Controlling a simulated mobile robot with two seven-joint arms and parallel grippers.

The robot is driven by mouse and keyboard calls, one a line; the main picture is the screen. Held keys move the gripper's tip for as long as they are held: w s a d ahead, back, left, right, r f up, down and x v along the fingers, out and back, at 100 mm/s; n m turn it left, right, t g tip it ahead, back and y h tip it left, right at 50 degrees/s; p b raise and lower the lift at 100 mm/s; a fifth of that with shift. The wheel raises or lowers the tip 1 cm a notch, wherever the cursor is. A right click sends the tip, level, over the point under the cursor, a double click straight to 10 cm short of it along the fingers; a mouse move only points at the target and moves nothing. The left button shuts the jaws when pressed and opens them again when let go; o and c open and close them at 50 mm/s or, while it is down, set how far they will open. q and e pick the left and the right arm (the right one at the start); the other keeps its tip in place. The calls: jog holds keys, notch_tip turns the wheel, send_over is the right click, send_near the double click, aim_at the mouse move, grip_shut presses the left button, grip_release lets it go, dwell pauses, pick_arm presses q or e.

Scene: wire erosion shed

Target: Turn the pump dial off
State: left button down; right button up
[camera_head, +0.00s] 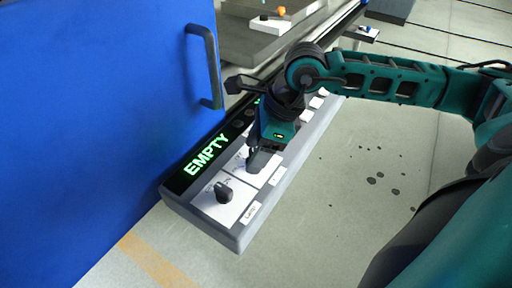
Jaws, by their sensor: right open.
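A grey control panel (237,238) runs diagonally across the middle of the view, with a lit display (206,156) reading "EMPTY" in green. A black dial (223,192) sits on the white plate at its near end. My right gripper (260,160) points down over the neighbouring dial plate (268,174), its fingers open. The gripper hides most of that plate and its dial; I cannot tell whether the fingers touch the dial. My left gripper is not in view.
A blue door (100,110) with a dark handle (206,68) stands close along the panel's left side. White buttons (317,102) line the panel's far end. A grey bench (250,45) is behind. The floor (330,220) at right is clear, with dark spots.

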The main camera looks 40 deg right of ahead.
jog(key=shift+c, duration=0.5)
jog(key=c, duration=0.9)
jog(key=shift+c, duration=0.2)
